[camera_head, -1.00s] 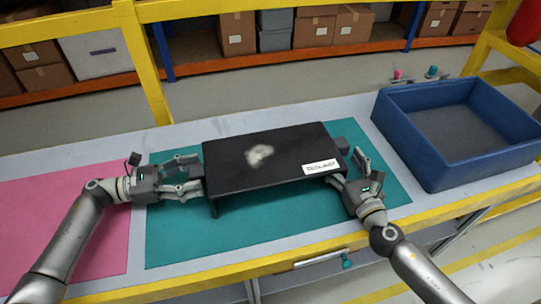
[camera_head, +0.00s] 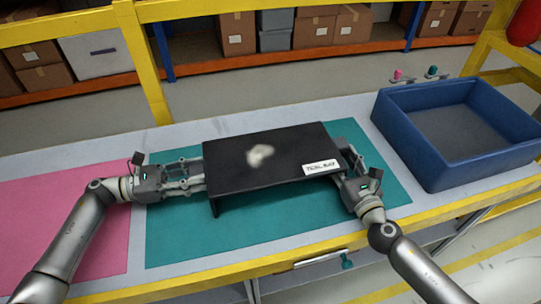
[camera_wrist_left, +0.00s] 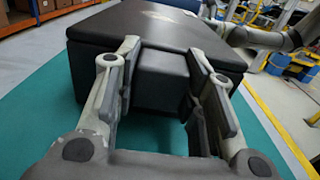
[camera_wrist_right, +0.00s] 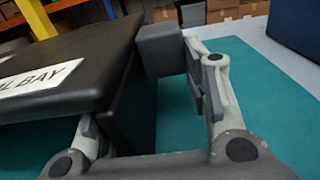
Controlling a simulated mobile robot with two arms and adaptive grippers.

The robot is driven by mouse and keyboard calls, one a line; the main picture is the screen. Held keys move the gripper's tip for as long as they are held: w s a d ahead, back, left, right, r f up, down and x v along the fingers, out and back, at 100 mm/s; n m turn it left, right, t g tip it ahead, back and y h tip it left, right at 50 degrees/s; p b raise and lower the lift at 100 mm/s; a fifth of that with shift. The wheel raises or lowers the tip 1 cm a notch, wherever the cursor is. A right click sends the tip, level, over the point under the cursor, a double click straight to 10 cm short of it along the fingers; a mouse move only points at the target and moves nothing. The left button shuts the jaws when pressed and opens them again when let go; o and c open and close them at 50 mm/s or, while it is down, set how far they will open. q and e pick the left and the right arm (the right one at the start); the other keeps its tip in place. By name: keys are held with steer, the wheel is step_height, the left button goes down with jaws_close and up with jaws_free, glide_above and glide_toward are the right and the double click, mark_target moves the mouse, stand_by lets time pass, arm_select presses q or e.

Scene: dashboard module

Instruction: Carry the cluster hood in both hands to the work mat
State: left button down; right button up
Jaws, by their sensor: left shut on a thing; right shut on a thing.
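The cluster hood (camera_head: 290,158) is a black, flat-topped cover with a pale patch and a white label reading "TEAL BAY". It stands over the teal mat (camera_head: 235,240); its lower edges are partly hidden. My left gripper (camera_head: 199,175) is shut on the block at its left end, with a finger on each side of that block in the left wrist view (camera_wrist_left: 162,80). My right gripper (camera_head: 345,164) is shut on the block at its right end; that block also shows in the right wrist view (camera_wrist_right: 160,50).
A pink mat (camera_head: 60,225) lies left of the teal one. A blue open bin (camera_head: 420,155) stands at the right. Pink and teal knobs stand behind the bin. A yellow rail runs along the table's front edge. Teal mat shows bare in front of the hood.

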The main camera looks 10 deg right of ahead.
mark_target(345, 146)
arm_select(q)
steer(key=shift+r, duration=0.1)
arm_select(e)
steer(key=shift+r, duration=0.1)
